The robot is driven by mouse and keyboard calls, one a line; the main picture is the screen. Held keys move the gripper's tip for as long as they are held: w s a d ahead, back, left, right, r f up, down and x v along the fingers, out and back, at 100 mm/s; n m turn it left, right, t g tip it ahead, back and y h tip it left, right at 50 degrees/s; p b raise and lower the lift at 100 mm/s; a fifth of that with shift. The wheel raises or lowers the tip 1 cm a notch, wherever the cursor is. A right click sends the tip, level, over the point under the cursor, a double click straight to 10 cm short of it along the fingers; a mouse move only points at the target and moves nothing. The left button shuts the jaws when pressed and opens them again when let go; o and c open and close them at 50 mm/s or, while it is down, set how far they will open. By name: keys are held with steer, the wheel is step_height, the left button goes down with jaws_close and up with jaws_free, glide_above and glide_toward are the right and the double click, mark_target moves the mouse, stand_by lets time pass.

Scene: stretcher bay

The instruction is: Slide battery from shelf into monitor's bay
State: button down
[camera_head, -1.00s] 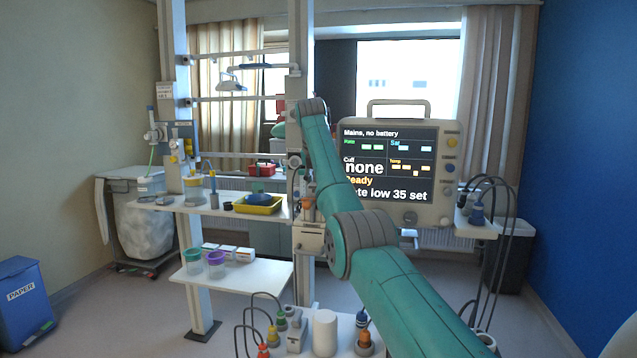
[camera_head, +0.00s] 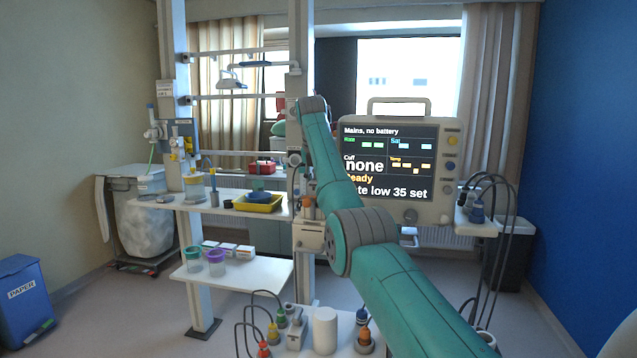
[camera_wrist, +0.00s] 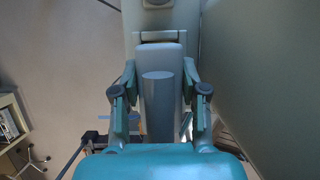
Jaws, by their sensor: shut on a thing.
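The monitor (camera_head: 447,205) hangs at centre right in the head view, its screen reading "Mains, no battery". In the wrist view, my gripper (camera_wrist: 160,72) is shut on a pale grey block, which appears to be the battery (camera_wrist: 160,53). One finger lies along each side of it. The battery's far end points toward a pale surface at the top of the view; I cannot tell whether they touch or whether it is at the bay. In the head view my gripper and the battery are hidden behind my arm, to the left of the monitor.
A shelf (camera_head: 230,206) with a yellow tray (camera_head: 270,205) stands left of my arm. A lower shelf (camera_head: 240,275) holds cups and small boxes. Connectors with cables stand at the front, and more cables hang right of the monitor. In the wrist view a large grey-green surface (camera_wrist: 265,70) fills the right side.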

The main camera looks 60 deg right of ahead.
steer(key=shift+f, duration=1.6)
stand_by(0.8)
steer(key=shift+r, duration=0.75)
steer(key=shift+f, duration=0.75)
stand_by(1.3)
steer(key=shift+r, duration=0.7)
steer(key=shift+f, duration=0.8)
stand_by(1.3)
